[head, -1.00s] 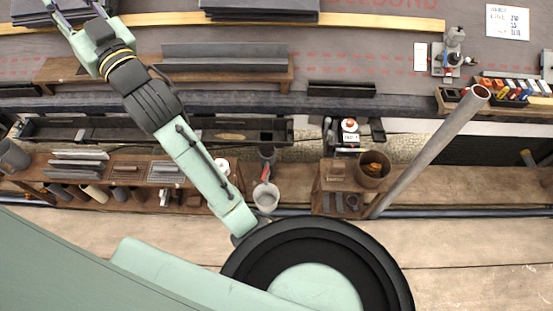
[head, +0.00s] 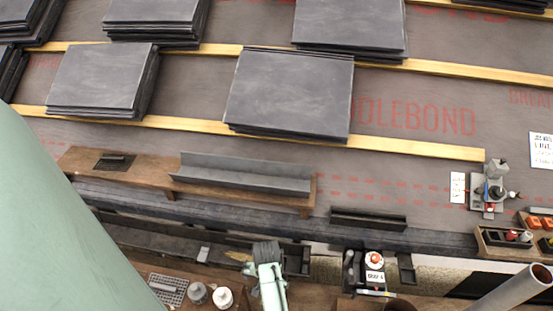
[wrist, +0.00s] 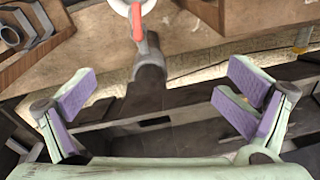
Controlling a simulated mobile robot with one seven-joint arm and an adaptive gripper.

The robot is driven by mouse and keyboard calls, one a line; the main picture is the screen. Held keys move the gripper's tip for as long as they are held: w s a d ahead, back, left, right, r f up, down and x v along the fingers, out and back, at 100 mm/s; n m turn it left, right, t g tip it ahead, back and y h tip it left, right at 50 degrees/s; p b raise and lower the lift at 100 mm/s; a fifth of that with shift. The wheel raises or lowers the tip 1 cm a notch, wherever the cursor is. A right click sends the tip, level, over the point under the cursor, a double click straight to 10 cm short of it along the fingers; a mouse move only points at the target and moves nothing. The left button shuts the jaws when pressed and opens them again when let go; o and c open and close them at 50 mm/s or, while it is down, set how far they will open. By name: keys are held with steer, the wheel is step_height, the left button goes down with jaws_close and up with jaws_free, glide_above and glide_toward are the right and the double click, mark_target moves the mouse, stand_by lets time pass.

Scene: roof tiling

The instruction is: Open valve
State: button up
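In the wrist view, a short red lever (wrist: 136,20) shows at the top edge, at the end of a dark grey pipe (wrist: 149,72). I take this lever to be the valve handle; its upper part is cut off and its setting cannot be told. My gripper (wrist: 161,86) is open and empty, its purple-padded fingers wide apart. The pipe shows between them, with the lever beyond the fingertips. In the head view, a pale green end part of my arm (head: 270,287) shows at the bottom by the gutter; the fingers and lever cannot be made out there.
A white rim (wrist: 121,6) shows beside the lever. Brown wooden shelving (wrist: 36,48) with grey parts is at the wrist view's upper left. In the head view, slate stacks (head: 290,92) lie on the roof. A device with a red button (head: 374,260) stands right of my arm.

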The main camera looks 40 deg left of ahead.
steer(key=shift+g+h, duration=0.3)
steer(key=shift+h, duration=0.2)
steer(key=d+f, duration=0.1)
steer(key=f, duration=0.3)
steer(key=d+f, duration=0.1)
steer(key=f, duration=0.4)
steer(key=s+d+f, duration=0.1)
steer(key=f, duration=0.3)
steer(key=shift+s+d+f, duration=0.1)
steer(key=shift+d+f, duration=0.15)
steer(key=shift+d, duration=0.05)
steer(key=c, duration=0.7)
steer(key=shift+a+f, duration=0.1)
steer(key=shift+f, duration=0.2)
steer(key=shift+c, duration=0.2)
steer(key=shift+c, duration=0.2)
steer(key=c, duration=0.5)
jaws_close()
